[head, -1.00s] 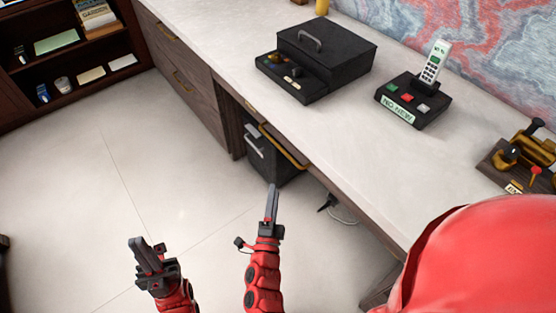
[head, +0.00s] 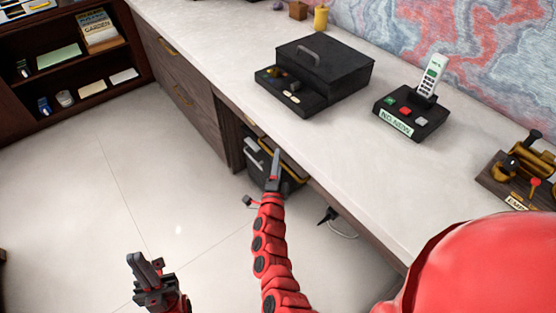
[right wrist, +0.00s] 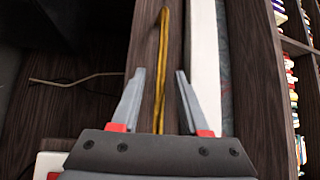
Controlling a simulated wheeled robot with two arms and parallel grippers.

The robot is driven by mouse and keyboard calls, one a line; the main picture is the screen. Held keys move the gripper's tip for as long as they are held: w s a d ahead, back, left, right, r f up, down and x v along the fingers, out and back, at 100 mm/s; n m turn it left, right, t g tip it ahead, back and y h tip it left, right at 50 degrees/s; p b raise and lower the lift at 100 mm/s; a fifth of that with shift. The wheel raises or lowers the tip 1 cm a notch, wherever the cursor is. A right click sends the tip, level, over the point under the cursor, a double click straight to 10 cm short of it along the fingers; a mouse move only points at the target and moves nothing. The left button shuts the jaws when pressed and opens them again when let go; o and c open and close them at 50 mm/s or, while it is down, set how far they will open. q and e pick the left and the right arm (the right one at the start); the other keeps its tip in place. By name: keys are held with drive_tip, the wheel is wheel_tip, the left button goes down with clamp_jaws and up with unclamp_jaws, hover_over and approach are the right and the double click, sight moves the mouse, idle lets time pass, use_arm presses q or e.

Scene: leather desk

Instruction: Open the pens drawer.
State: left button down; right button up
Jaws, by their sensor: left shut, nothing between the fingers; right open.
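A long brass handle runs along a wooden drawer front (right wrist: 144,50) under the desk top; I cannot read any label marking it as the pens drawer. The brass handle (right wrist: 162,75) lies between the open fingers of my right gripper (right wrist: 156,100) in the right wrist view. The fingers stand on either side of its near part, apart from it as far as I can see. In the head view my right gripper (head: 276,165) is at the desk's front edge and partly hides the handle. My left gripper (head: 148,268) is shut and empty over the floor at lower left.
The desk top (head: 225,60) bears a black box with a tray (head: 325,65), a phone on a button base (head: 412,112) and a brass device (head: 525,170). A dark cabinet (head: 255,165) stands under the desk. A bookshelf (head: 70,75) is at far left.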

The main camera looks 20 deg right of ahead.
drive_tip(key=shift+w, duration=0.2)
drive_tip(key=shift+c, duration=0.2)
clamp_jaws()
idle(1.2)
